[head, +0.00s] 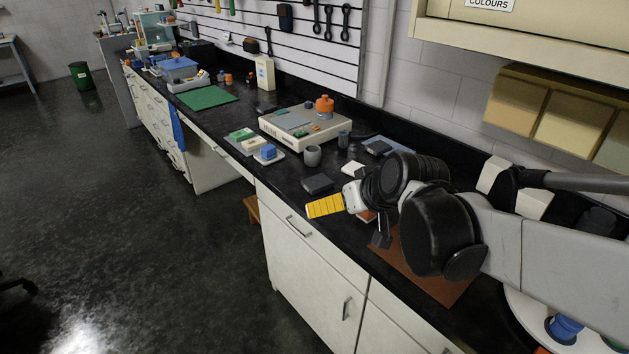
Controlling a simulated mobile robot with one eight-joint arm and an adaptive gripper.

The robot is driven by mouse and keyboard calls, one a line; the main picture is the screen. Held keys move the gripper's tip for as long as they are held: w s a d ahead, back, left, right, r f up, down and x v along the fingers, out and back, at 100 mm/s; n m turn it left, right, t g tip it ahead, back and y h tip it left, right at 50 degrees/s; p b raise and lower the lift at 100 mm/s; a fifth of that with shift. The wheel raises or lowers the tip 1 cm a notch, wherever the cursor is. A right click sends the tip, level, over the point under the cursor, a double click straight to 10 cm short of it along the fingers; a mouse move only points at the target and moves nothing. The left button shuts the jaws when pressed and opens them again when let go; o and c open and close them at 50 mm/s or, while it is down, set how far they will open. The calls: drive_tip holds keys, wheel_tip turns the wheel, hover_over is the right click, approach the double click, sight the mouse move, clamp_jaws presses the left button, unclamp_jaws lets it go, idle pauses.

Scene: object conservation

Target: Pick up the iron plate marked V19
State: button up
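No marking V19 can be read in the head view, so I cannot tell which thing is the iron plate. A dark grey flat block (317,183) lies on the black bench top, left of my arm. A blue-grey slab (377,147) lies farther back, partly behind my arm. My gripper (381,240) is low over the bench's front part, mostly hidden by my own arm links. A dark piece of it shows beside a brown mat. Its fingertips are not clear, and I cannot see whether it holds anything.
A brown mat (440,286) lies under my arm. A grey cup (313,156), a cream instrument (304,130) with an orange-topped jar (324,106), and small trays with blocks (266,154) stand left of it. A green mat (207,98) lies farther away.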

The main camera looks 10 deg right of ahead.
drive_tip(key=w+d+f+n+t+y, duration=0.1)
drive_tip(key=w+f+t, duration=0.15)
drive_tip(key=w, duration=1.05)
drive_tip(key=t, duration=0.1)
approach(317, 181)
drive_tip(key=shift+n+y, duration=0.4)
drive_tip(key=x, duration=0.3)
drive_tip(key=b+x, duration=0.1)
drive_tip(key=shift+w+d+f, duration=0.25)
drive_tip(key=shift+w+f, duration=0.05)
drive_tip(key=shift+f, duration=0.1)
drive_tip(key=b+x, duration=0.2)
drive_tip(key=x, duration=0.3)
drive_tip(key=shift+w+a+b, duration=0.1)
drive_tip(key=shift+w+b, duration=0.1)
drive_tip(key=shift+b, duration=0.2)
drive_tip(key=shift+s+r, duration=0.1)
drive_tip(key=shift+c, duration=0.3)
drive_tip(key=c, duration=1.3)
